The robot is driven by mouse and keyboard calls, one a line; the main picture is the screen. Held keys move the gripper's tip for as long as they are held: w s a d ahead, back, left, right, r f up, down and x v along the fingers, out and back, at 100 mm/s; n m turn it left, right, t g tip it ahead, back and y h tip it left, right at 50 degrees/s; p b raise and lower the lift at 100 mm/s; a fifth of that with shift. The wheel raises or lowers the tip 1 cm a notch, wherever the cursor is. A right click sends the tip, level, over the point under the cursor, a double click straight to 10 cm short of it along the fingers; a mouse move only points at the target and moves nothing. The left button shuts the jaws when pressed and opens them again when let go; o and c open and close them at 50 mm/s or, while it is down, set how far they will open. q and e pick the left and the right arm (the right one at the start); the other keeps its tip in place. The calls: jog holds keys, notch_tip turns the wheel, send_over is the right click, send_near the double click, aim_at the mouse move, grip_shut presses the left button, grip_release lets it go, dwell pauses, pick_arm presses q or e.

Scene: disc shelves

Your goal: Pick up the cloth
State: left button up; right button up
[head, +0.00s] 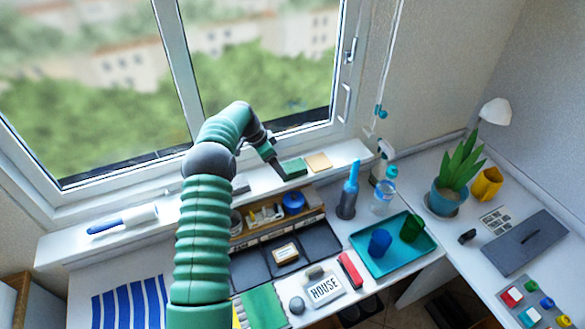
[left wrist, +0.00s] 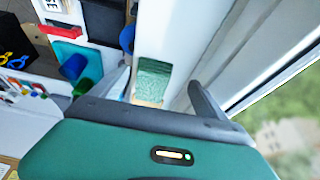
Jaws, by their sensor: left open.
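A small green folded cloth (head: 294,168) lies on the white window sill, left of a tan square. It also shows in the left wrist view (left wrist: 154,78), textured green, with part of the tan piece below it. My left gripper (head: 274,163) reaches over the sill from the left, its tip close to the cloth's left edge. In the left wrist view my left gripper (left wrist: 165,88) is open, its dark fingers on either side of the cloth. Nothing is held; I cannot tell whether a finger touches the cloth. My right gripper is not in view.
The tan square (head: 318,161) is beside the cloth. The window frame (head: 345,75) rises behind the sill. A lint roller (head: 122,221) lies on the left sill.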

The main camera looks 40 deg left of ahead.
pick_arm(q)
jog(key=x, duration=0.2)
jog(key=p+x, duration=0.1)
jog(key=x, duration=0.1)
jog(key=shift+s+d+f, duration=0.1)
jog(key=shift+s+d, duration=0.1)
jog(key=shift+d, duration=0.15)
jog(key=shift+w+f, duration=0.15)
jog(key=shift+f, duration=0.05)
jog(key=c, duration=1.5)
jog(key=shift+o, duration=0.2)
jog(key=shift+r, duration=0.1)
jog(key=shift+r, duration=0.15)
jog(key=r, duration=0.1)
jog(key=r+b, duration=0.1)
jog(key=s+r+b, duration=0.1)
jog(key=shift+d, duration=0.35)
jog(key=s+d+r+b, duration=0.1)
jog(key=s+d+b, duration=0.3)
jog(key=s+d, duration=0.6)
jog(key=shift+s+d+r, duration=0.25)
jog(key=shift+s+r, duration=0.05)
jog(key=shift+r, duration=0.05)
